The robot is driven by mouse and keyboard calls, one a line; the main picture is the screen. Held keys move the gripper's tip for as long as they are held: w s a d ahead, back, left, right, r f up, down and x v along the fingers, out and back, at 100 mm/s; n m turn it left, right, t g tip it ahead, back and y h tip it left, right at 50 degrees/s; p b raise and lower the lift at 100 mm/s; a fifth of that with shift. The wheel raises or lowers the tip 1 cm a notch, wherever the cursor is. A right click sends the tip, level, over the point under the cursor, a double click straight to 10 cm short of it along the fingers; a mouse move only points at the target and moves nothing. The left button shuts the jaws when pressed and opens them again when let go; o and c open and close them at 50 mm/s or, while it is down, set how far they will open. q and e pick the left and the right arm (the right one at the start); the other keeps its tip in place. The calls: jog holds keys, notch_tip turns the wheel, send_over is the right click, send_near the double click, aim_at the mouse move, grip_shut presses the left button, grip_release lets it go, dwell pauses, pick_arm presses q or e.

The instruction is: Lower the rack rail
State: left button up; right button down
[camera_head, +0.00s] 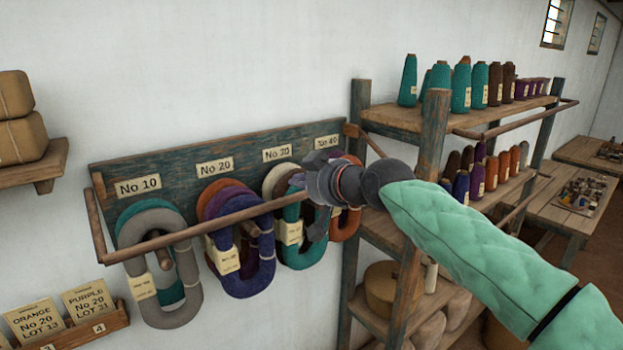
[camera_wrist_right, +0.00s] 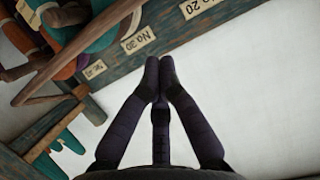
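The rack rail (camera_head: 205,227) is a brown wooden bar across the front of the hanging yarn skeins. Its left end meets a short side arm (camera_head: 97,222) on the rack board. Its right end is hidden behind my right gripper. A wooden bar also crosses the upper left of the right wrist view (camera_wrist_right: 75,58). My right gripper (camera_head: 313,178) is in front of the board's right part. In the wrist view its dark fingers (camera_wrist_right: 160,75) come together at the tips with nothing visible between them, apart from the bar. My left gripper is not in view.
The board (camera_head: 240,148) carries number labels above grey, purple, teal and orange skeins (camera_head: 180,270). A shelf unit (camera_head: 415,115) with yarn cones stands close on the right. A card tray (camera_head: 85,330) is below left. Bare wall (camera_head: 220,60) lies above the board.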

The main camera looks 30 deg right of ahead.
jog(key=w+f, duration=0.4)
jog(key=shift+w+a+f, duration=0.3)
jog(key=shift+w, duration=0.05)
